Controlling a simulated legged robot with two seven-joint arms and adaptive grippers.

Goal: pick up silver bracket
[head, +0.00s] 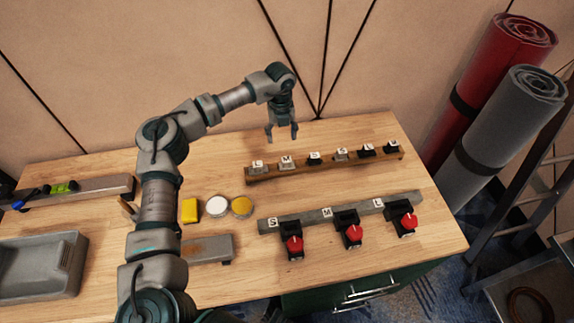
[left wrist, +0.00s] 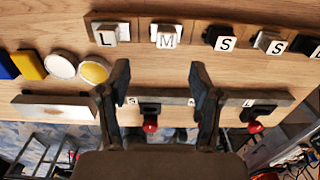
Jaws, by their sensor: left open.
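A wooden rail (head: 330,165) at the back of the table bears several small lettered brackets. The silver ones are an L bracket (head: 258,167), an M bracket (head: 287,163) and an S bracket (head: 341,155). They also show in the left wrist view as L (left wrist: 107,35), M (left wrist: 166,36) and S (left wrist: 269,41). Black brackets (head: 314,159) stand among them. My left gripper (head: 281,136) is open and empty, pointing down above and behind the rail's left half. In the left wrist view its fingers (left wrist: 160,72) are spread apart, with nothing between them. My right gripper is not seen.
A grey rail (head: 303,220) marked S, M, L with black, red-knobbed holders (head: 353,235) lies in front. Round tins (head: 217,206), a yellow block (head: 190,211) and a grey tray (head: 35,268) are left. Rolled mats (head: 500,125) stand right of the table.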

